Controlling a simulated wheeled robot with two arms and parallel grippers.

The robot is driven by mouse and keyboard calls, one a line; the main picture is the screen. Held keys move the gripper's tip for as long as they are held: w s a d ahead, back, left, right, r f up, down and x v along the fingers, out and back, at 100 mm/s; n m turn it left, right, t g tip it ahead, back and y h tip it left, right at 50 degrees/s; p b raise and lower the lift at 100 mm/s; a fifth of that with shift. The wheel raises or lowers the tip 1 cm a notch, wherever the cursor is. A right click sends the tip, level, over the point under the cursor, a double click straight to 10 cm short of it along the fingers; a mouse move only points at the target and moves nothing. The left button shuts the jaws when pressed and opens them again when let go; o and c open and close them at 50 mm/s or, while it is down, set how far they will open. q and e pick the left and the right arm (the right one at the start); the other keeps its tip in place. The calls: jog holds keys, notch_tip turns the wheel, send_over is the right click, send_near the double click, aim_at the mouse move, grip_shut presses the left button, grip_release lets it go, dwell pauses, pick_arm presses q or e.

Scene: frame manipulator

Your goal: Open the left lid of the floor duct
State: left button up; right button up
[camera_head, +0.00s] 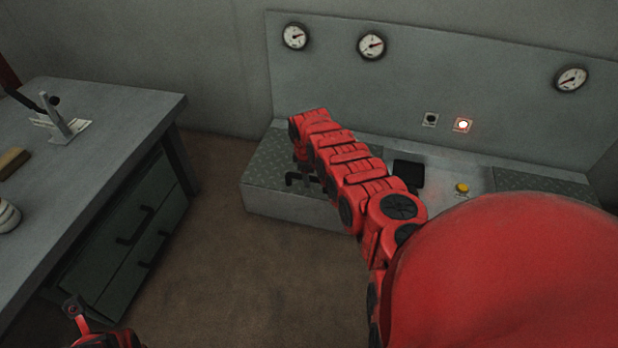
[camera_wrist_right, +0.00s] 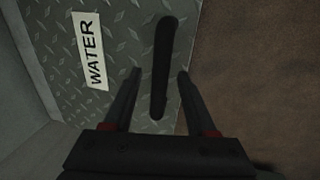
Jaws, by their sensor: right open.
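The left lid (camera_head: 268,172) of the floor duct is a grey diamond-plate panel, lying shut at the left end of the low duct box. In the right wrist view the lid (camera_wrist_right: 120,35) carries a white "WATER" label (camera_wrist_right: 90,50) and a black bar handle (camera_wrist_right: 163,65) near its edge. My right gripper (camera_wrist_right: 158,76) is open, its two dark fingers on either side of the handle's lower part, with gaps on both sides. In the head view the right gripper (camera_head: 302,181) is over the lid, partly hidden by my red arm.
A grey desk (camera_head: 105,120) with drawers stands at the left. Round gauges (camera_head: 371,46) and a lit button (camera_head: 463,125) are on the back panel. A yellow button (camera_head: 462,188) and the right lid (camera_head: 540,184) are farther right. Brown floor (camera_head: 225,240) is clear in front.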

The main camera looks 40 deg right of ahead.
grip_shut()
dwell(0.4)
dwell(1.1)
